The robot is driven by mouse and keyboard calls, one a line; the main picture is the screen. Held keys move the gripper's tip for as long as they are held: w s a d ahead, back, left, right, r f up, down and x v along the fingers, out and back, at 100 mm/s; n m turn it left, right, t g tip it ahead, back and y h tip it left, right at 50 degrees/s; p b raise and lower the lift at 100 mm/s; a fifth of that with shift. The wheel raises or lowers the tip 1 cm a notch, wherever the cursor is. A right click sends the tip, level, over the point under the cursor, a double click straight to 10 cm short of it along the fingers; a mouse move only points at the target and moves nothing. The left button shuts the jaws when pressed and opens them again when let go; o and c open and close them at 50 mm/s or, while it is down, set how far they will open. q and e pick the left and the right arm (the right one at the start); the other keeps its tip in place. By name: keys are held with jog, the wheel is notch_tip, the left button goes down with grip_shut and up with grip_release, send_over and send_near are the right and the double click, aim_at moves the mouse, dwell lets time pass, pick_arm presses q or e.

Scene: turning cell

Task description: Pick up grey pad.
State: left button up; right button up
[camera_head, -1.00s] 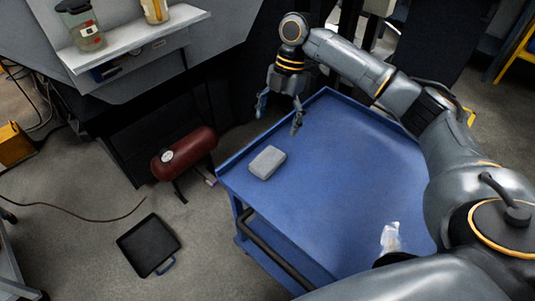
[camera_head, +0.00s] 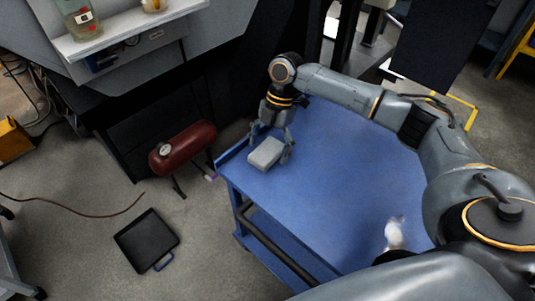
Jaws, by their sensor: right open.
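The grey pad (camera_head: 265,154) is a small rounded block near the left corner of the blue cart's top (camera_head: 320,200). My right gripper (camera_head: 271,148) is low over the cart with its fingers apart, one on each side of the pad. I cannot tell whether the fingers touch it. My left gripper does not show in the head view.
A white, partly clear object (camera_head: 394,233) stands on the cart's near right part. A dark red tank (camera_head: 184,147) and a black tray (camera_head: 146,241) are on the floor to the left. A shelf with containers (camera_head: 82,22) is at the upper left. The cart's middle is clear.

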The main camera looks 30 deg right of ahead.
aim_at(266, 152)
jog(key=c, duration=1)
jog(key=shift+c, duration=0.2)
jog(key=shift+r, duration=0.1)
